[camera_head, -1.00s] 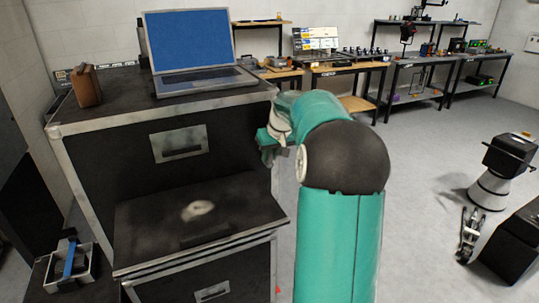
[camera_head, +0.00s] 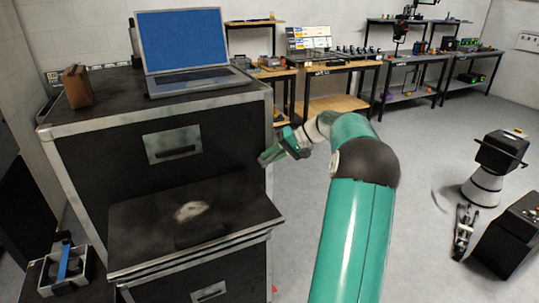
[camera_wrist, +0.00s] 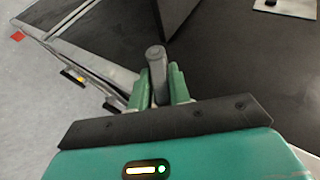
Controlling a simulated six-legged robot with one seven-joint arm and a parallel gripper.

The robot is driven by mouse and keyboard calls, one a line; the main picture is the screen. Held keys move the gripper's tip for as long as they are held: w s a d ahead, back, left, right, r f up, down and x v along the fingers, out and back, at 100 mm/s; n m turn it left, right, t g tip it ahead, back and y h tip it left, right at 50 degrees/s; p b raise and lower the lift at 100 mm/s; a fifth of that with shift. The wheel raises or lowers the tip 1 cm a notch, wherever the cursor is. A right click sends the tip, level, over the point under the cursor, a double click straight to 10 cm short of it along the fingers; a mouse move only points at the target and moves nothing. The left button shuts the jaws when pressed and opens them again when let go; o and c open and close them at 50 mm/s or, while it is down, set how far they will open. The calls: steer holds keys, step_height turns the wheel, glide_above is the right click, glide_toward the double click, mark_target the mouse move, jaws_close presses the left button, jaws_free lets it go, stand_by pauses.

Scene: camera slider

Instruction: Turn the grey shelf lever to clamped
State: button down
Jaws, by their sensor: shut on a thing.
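The grey shelf lever (camera_wrist: 155,58) is a short round-ended grey bar in the wrist view, between the two green fingers. My gripper (camera_wrist: 160,82) is shut on it. In the head view my gripper (camera_head: 269,156) is at the right side of the black case, above the right end of the black shelf (camera_head: 145,225). The lever cannot be made out there, and its pivot is hidden in both views.
The black case (camera_head: 105,165) has metal edges and bears an open laptop (camera_head: 187,40) and a brown box (camera_head: 78,86). A metal tray with a blue bar (camera_head: 67,268) stands low at left. Open floor lies to the right, with another machine (camera_head: 490,175) beyond.

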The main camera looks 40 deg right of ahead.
steer(key=shift+s+d+f+m+t+y, duration=0.1)
steer(key=shift+f+m+t+y, duration=0.4)
steer(key=shift+y, duration=0.45)
steer(key=shift+w+d+f+m+t+y, duration=0.1)
steer(key=shift+f+m+t+y, duration=0.2)
steer(key=shift+t+y, duration=0.55)
steer(key=shift+s+d+f+m+t+y, duration=0.1)
steer(key=shift+f+m+t+y, duration=0.3)
steer(key=shift+y, duration=0.7)
steer(key=c, duration=1.4)
jaws_free()
steer(key=shift+a, duration=0.1)
steer(key=shift+o, duration=0.2)
steer(key=v, duration=1.4)
steer(key=shift+f, duration=0.2)
